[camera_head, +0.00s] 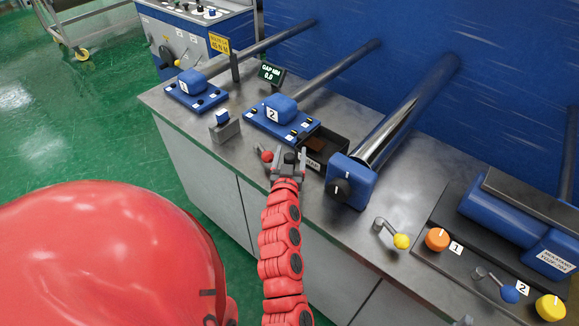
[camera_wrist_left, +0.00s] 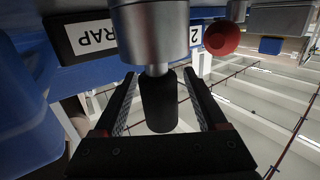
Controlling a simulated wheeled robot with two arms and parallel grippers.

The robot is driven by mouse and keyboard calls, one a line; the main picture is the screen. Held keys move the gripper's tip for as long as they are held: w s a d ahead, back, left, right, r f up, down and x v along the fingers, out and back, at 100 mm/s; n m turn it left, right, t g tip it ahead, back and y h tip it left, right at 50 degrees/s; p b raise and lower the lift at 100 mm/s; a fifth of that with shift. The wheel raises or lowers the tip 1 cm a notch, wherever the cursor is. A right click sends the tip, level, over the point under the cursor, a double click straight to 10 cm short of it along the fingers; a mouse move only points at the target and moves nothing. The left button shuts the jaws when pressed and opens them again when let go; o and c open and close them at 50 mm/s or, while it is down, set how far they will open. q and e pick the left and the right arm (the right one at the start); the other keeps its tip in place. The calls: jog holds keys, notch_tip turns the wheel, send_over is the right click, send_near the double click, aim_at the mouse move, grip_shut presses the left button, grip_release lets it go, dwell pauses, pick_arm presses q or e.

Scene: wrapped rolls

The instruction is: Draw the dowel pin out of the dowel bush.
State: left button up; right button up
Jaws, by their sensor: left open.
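The dowel pin shows as a dark knob (camera_head: 290,158) at the bench's front edge, and as a black cylinder (camera_wrist_left: 158,105) in the left wrist view. A silver cylindrical collar, which looks like the dowel bush (camera_wrist_left: 152,32), sits against the black cylinder's far end. My left gripper (camera_head: 289,155) is open with a finger on each side of the black cylinder; it also shows in the left wrist view (camera_wrist_left: 160,82). Gaps show between the fingers and the cylinder. How deep the pin sits is hidden. My right gripper is not in view.
A red ball knob (camera_head: 267,156) is just left of my left gripper. A black scrap tray (camera_head: 333,142) with a brown piece is behind it. A blue-ended roller (camera_head: 352,182) stands close on the right. Blue blocks 1 (camera_head: 193,82) and 2 (camera_head: 281,106) are farther back.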

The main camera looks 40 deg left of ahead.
pick_arm(q)
grip_shut()
dwell(0.3)
